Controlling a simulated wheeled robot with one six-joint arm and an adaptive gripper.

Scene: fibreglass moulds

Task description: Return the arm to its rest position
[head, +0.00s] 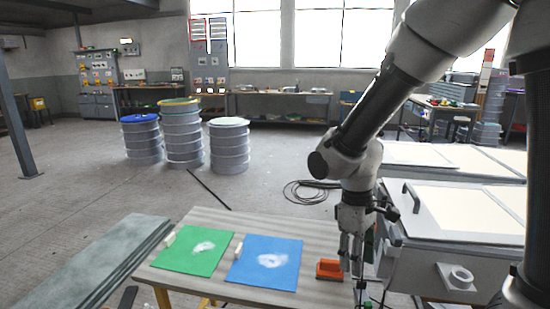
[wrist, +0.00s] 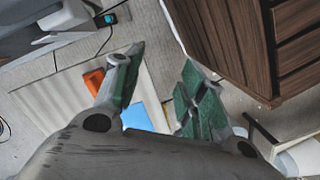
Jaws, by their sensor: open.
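My arm comes in from the upper right of the head view and bends down to my gripper (head: 352,258), which hangs over the right end of a small wooden table (head: 215,222). In the wrist view my gripper (wrist: 160,85) has its two green-padded fingers spread apart with nothing between them. An orange block-like tool (head: 329,269) lies on the table just left of the gripper in the head view. It also shows beside the left finger in the wrist view (wrist: 94,80).
A green sheet (head: 190,255) and a blue sheet (head: 262,268), each with a white patch, lie on the table. A pale mould box with a handle (head: 440,262) stands close on the right. Several drums (head: 182,140) stand behind. A dark wooden cabinet (wrist: 235,40) is near the right finger.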

